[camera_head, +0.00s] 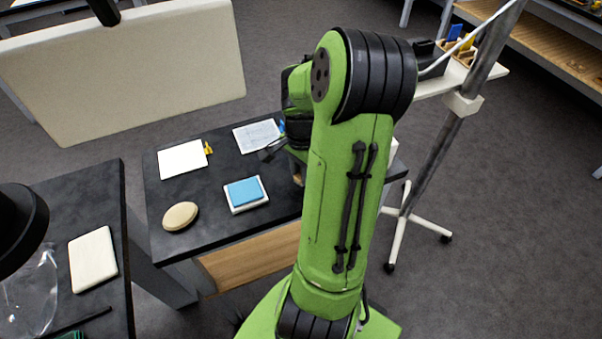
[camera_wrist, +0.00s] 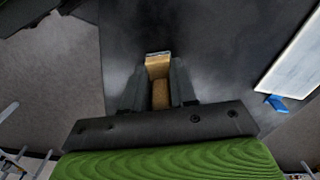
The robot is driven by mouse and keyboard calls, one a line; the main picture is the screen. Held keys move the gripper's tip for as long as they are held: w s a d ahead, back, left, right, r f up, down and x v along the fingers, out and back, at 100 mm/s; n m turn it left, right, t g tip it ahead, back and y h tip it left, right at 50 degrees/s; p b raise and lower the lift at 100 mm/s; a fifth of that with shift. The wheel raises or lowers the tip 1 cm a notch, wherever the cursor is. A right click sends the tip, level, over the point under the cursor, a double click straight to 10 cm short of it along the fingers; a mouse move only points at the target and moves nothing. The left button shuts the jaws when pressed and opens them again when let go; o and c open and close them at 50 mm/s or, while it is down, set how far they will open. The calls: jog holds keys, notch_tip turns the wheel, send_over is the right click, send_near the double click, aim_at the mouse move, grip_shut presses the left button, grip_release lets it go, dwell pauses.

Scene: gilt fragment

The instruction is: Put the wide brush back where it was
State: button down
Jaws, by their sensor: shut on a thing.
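My gripper (camera_wrist: 159,92) is shut on a tan, wooden-looking piece with a pale metal-like band at its far end, which I take to be the wide brush (camera_wrist: 159,68). Only this part of it shows between the fingers in the wrist view; its bristles cannot be made out. Dark bare table top lies beyond it, and I cannot tell whether the brush touches it. In the head view my green arm hides most of the gripper, near the right part of the dark table (camera_head: 225,232).
On the table are a white sheet (camera_head: 182,158) with a yellow clip (camera_head: 208,147), a printed sheet (camera_head: 257,136), a blue block (camera_head: 244,191) on a white tray (camera_head: 250,206) and a tan oval (camera_head: 180,216). A stand pole (camera_head: 440,150) rises at right. A blue clip (camera_wrist: 275,102) shows.

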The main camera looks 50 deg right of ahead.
jog(key=shift+f, duration=0.15)
jog(key=c, duration=0.9)
grip_release()
notch_tip(320, 180, up, 12)
jog(key=p, duration=0.4)
jog(key=shift+r, duration=0.2)
